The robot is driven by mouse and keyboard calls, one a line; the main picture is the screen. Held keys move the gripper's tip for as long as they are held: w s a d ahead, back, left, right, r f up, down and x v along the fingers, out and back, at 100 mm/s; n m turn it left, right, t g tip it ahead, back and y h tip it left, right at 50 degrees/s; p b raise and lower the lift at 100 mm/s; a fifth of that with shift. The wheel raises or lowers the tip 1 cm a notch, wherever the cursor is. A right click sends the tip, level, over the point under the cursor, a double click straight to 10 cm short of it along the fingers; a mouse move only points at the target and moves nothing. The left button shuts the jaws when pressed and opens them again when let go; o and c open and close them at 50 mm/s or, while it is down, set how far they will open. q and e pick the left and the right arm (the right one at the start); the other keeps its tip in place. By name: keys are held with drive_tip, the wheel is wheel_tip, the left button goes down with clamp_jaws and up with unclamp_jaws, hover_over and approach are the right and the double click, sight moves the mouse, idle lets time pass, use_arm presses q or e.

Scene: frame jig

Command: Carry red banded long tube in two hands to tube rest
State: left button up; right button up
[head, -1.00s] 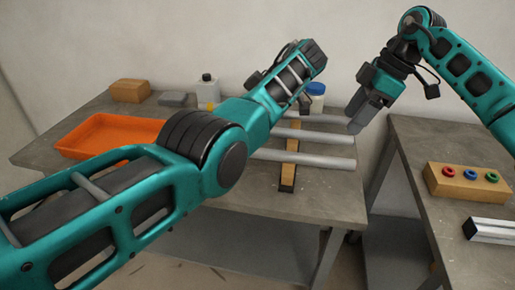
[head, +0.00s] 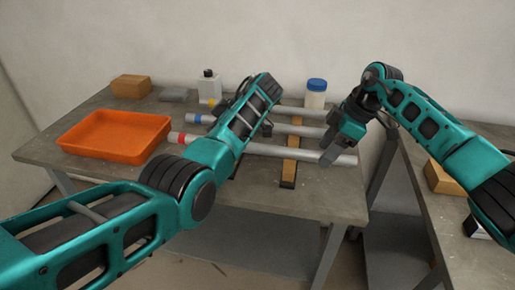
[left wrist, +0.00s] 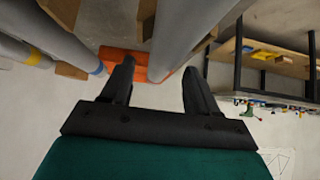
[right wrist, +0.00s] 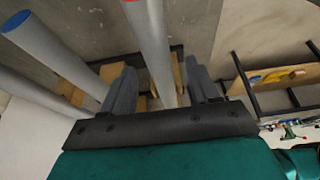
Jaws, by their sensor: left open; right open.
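The red banded long tube (head: 300,152) is the nearest of three grey tubes and lies across wooden bars on the grey table. Its red band (head: 177,137) shows at the left end. My right gripper (head: 328,158) is at the tube's right part, open; in the right wrist view the tube (right wrist: 152,45) runs between its fingers (right wrist: 165,88). My left gripper is hidden behind my left arm in the head view. In the left wrist view it (left wrist: 157,85) is open, with a grey tube (left wrist: 185,30) passing toward the gap between its fingers. No separate tube rest is identifiable.
Behind lie the blue banded tube (head: 302,130) and the yellow banded tube (head: 290,109). A wooden bar (head: 289,168) supports tubes. An orange tray (head: 115,137) stands left. A white bottle (head: 208,88), blue-lidded jar (head: 316,95) and wooden block (head: 131,86) stand behind.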

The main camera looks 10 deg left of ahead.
use_arm(q)
drive_tip(key=shift+a+f, duration=0.45)
drive_tip(key=shift+f, duration=0.05)
use_arm(e)
drive_tip(key=shift+a+f, duration=0.25)
drive_tip(key=shift+f, duration=0.35)
use_arm(q)
drive_tip(key=shift+c, duration=0.2)
use_arm(e)
drive_tip(key=shift+c, duration=0.2)
use_arm(q)
clamp_jaws()
use_arm(e)
clamp_jaws()
